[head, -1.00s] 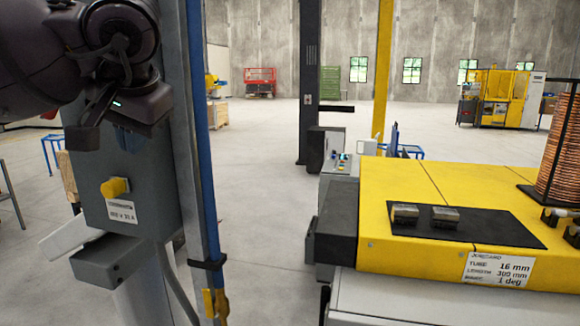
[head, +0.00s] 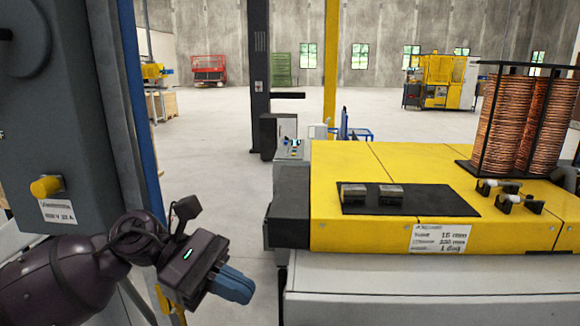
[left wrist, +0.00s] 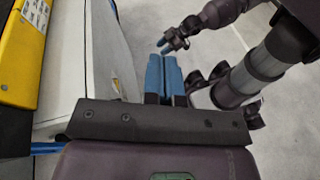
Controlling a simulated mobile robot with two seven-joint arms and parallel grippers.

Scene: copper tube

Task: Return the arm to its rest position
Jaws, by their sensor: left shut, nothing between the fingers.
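My left gripper (head: 234,284) is at the lower left of the head view, its dark arm coming in from the left. Its blue fingers are shut with nothing between them. It is apart from the grey cabinet (head: 45,110) and to the left of the yellow bench. In the left wrist view the shut blue fingers (left wrist: 164,76) point up the picture over the grey floor. My right gripper (left wrist: 172,43) shows small beyond them, with blue fingertips; whether it is open or shut is unclear.
The yellow-topped bench (head: 340,233) fills the right side, with a black mat (head: 425,200) and copper coils (head: 500,125) on it. The cabinet has a yellow knob (head: 47,186). Open floor (head: 215,185) lies between cabinet and bench.

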